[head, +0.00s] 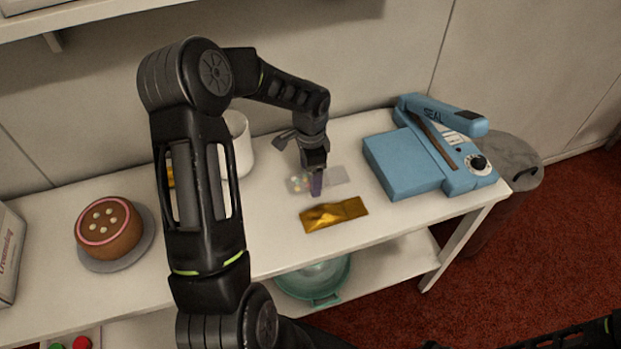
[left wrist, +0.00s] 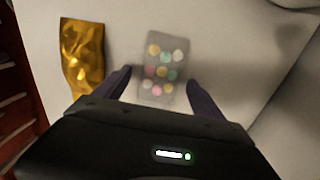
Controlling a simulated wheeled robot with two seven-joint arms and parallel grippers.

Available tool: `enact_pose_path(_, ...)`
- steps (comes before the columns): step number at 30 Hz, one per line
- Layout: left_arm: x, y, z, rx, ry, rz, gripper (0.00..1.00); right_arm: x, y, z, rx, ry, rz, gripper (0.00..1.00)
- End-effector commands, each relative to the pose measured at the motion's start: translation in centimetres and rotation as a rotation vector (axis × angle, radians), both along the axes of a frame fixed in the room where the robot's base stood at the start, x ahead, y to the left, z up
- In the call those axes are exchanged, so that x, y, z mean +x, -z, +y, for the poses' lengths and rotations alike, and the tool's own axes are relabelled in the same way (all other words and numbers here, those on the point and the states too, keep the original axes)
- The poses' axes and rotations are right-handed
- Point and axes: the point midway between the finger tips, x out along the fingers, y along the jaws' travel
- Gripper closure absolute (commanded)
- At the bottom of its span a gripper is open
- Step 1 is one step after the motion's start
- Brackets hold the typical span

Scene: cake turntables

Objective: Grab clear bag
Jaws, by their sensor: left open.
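The clear bag (head: 336,176) lies flat on the white table, with several coloured round pieces inside. In the left wrist view the clear bag (left wrist: 161,62) shows at top centre, ahead of and between the two fingertips. My left gripper (head: 317,186) points down over the bag and hides part of its middle. In the left wrist view my left gripper (left wrist: 160,80) is open, with a finger on each side of the bag's near end. I cannot tell how high the fingertips are above the table. My right gripper is not in view.
A gold bag (head: 333,214) lies just in front of the clear bag, and also shows in the left wrist view (left wrist: 82,50). A blue sealer (head: 405,165) stands to the right. A white container (head: 238,150) and a cake (head: 108,232) on a turntable are to the left.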

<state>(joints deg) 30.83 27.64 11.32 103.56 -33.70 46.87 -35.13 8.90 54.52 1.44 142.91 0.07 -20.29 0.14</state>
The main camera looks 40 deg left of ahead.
Motion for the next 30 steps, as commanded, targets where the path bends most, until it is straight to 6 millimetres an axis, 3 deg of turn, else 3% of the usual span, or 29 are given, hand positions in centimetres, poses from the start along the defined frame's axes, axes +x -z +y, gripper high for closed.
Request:
enact_pose_path(4, 0.00, -0.02, 0.00, 0.000, 0.000, 0.000, 0.21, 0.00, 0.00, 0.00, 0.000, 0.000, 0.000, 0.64)
enact_pose_path(27, 0.01, -0.02, 0.01, 0.000, 0.000, 0.000, 0.84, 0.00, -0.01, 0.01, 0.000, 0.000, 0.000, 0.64)
enact_pose_path(30, 0.01, -0.03, 0.00, 0.000, 0.000, 0.000, 0.87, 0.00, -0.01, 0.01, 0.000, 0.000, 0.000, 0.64)
